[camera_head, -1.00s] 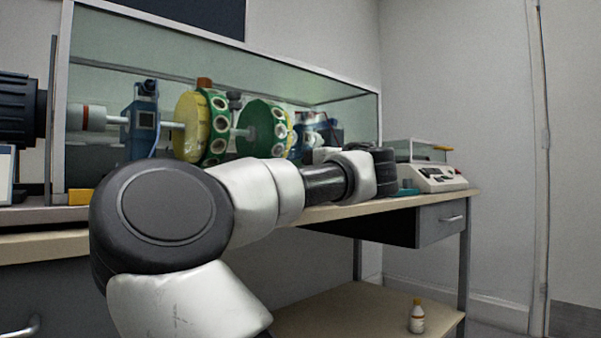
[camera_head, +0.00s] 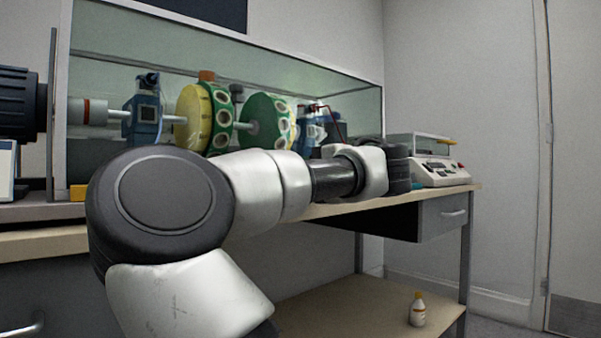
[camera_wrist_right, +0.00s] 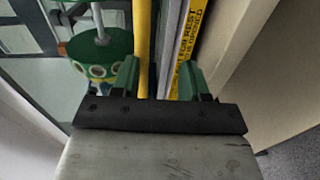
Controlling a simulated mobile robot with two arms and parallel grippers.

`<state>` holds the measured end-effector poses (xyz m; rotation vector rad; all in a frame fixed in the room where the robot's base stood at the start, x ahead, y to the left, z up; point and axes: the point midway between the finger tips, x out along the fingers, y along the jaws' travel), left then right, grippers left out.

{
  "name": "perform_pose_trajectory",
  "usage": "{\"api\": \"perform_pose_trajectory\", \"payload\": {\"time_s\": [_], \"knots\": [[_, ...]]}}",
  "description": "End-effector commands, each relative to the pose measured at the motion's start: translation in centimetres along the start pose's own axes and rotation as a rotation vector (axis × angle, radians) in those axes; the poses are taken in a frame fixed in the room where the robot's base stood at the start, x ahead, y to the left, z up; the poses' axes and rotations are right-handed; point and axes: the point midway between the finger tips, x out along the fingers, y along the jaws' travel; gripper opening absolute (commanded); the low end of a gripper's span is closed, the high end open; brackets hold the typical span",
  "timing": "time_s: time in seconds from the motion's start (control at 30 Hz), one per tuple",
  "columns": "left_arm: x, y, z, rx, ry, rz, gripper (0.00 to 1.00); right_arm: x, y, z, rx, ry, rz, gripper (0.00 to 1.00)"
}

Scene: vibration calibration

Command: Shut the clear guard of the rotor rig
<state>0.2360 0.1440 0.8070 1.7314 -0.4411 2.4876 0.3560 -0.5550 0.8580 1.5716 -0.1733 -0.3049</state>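The rotor rig shows in the head view with a yellow disc (camera_head: 192,118) and a green disc (camera_head: 262,122) on a shaft. The clear guard (camera_head: 230,62) is a pale-framed, green-tinted case around it; I cannot tell how far it is open. My arm crosses in front, and its gripper end is hidden there. In the right wrist view my right gripper (camera_wrist_right: 160,75) is open. A yellow bar (camera_wrist_right: 143,30) runs between its fingers, closer to the left one; contact is unclear. The green disc (camera_wrist_right: 100,50) is left of it. My left gripper is not in view.
A white instrument with a clear cover (camera_head: 440,172) stands at the bench's right end. A grey drawer (camera_head: 442,217) is below. A small bottle (camera_head: 417,310) stands on the lower shelf. A yellow warning label (camera_wrist_right: 190,40) lies beside the bar. The floor on the right is clear.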

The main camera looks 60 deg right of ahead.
Motion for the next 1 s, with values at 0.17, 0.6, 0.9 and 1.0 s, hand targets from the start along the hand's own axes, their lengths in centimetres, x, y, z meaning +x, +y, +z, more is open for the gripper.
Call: {"api": "perform_pose_trajectory", "payload": {"time_s": [0.17, 0.6, 0.9, 1.0], "knots": [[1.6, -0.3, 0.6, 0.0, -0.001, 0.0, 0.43, -4.1, 0.5, 0.1, 0.006, -0.006, 0.008, 0.41], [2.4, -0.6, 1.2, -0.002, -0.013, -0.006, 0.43, -8.9, 0.2, -0.1, -0.002, -0.003, 0.009, 0.41], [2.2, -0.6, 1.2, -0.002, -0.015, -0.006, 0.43, -8.9, 0.2, -0.1, -0.003, -0.003, 0.01, 0.41], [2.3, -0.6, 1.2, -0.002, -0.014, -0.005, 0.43, -8.9, 0.3, -0.1, -0.003, -0.003, 0.01, 0.41]]}}
